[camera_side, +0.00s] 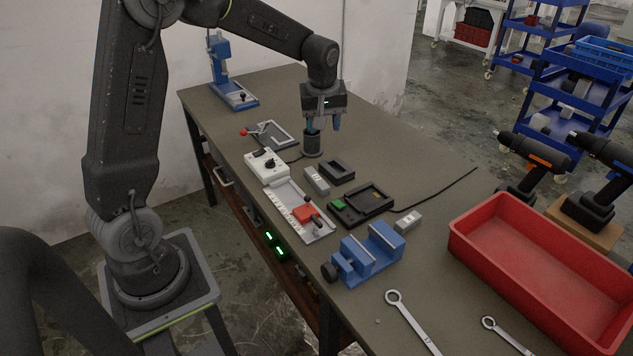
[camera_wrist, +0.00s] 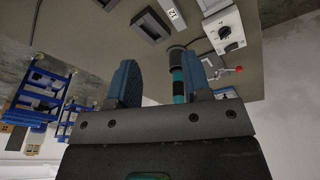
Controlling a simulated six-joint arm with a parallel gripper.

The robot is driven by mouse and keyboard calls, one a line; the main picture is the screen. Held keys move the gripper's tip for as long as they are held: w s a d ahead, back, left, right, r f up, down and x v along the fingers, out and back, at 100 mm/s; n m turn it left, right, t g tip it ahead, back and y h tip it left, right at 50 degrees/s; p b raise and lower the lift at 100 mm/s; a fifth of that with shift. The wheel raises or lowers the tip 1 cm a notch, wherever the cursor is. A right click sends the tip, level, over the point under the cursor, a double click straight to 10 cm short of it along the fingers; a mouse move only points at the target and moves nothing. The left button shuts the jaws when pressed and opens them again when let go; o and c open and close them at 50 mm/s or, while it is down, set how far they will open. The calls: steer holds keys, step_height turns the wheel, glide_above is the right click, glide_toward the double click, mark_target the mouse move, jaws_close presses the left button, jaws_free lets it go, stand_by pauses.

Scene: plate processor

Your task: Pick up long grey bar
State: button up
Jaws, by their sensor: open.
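A light grey block with a number label (camera_side: 317,181) lies on the table between the white control box and a dark open frame; its label also shows at the top of the wrist view (camera_wrist: 172,14). A second, shorter-looking grey block (camera_side: 408,222) lies right of the blue vise. I cannot tell for sure which is the long grey bar. My gripper (camera_side: 324,126) points down, open, behind both blocks, above a dark round holder (camera_side: 313,145). In the wrist view, a teal and black banded stick (camera_wrist: 178,78) stands from the holder beside the right finger; contact is unclear.
A white control box (camera_side: 266,165), a dark frame (camera_side: 337,172) and a black fixture with a green part (camera_side: 361,206) surround the labelled block. A blue vise (camera_side: 366,255), a red bin (camera_side: 540,265) and wrenches (camera_side: 412,322) lie nearer. The table's right rear is clear.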

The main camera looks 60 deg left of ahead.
steer(key=w+a+f+n+g, duration=0.1)
steer(key=w+a+f+n, duration=0.3)
steer(key=a+f, duration=0.55)
glide_above(317, 177)
steer(key=f, duration=0.9)
steer(key=shift+s+d+f, duration=0.2)
steer(key=shift+s+d, duration=0.1)
steer(key=shift+d, duration=0.05)
steer(key=shift+w+a+f, duration=0.1)
steer(key=shift+a+f, duration=0.1)
steer(key=shift+f, duration=1.3)
steer(key=shift+w+a+f, duration=0.1)
steer(key=shift+a+f, duration=0.05)
steer(key=shift+f, duration=1.35)
steer(key=c, duration=0.7)
